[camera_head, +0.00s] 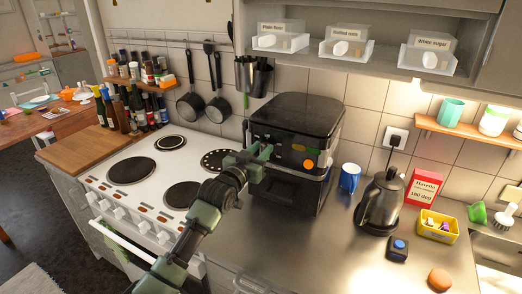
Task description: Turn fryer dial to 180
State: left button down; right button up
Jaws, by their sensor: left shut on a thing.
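The black fryer (300,112) stands on the steel counter just right of the cooker. Its front panel carries an orange round part (308,164) at the right and a small display with greenish marks. My left gripper (264,153) is at the left part of this front panel, shut on the fryer dial. The fingers cover the dial, so its pointer and the number 180 cannot be read. My right gripper is not in view.
The white cooker (150,180) with several hotplates lies under my left arm. A blue mug (349,179), a kettle (382,203), a red box (424,187) and a yellow tray (437,226) stand right of the fryer. The front counter is mostly clear.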

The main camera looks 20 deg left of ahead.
pick_arm(q)
jog(key=m, duration=0.8)
jog(key=f+m+p, duration=0.1)
jog(key=m, duration=0.7)
jog(key=d+f+m, duration=0.1)
jog(key=m, duration=0.6)
jog(key=shift+m, duration=0.4)
dwell(0.5)
jog(key=c, duration=1.3)
grip_release()
jog(key=shift+d+f, duration=0.1)
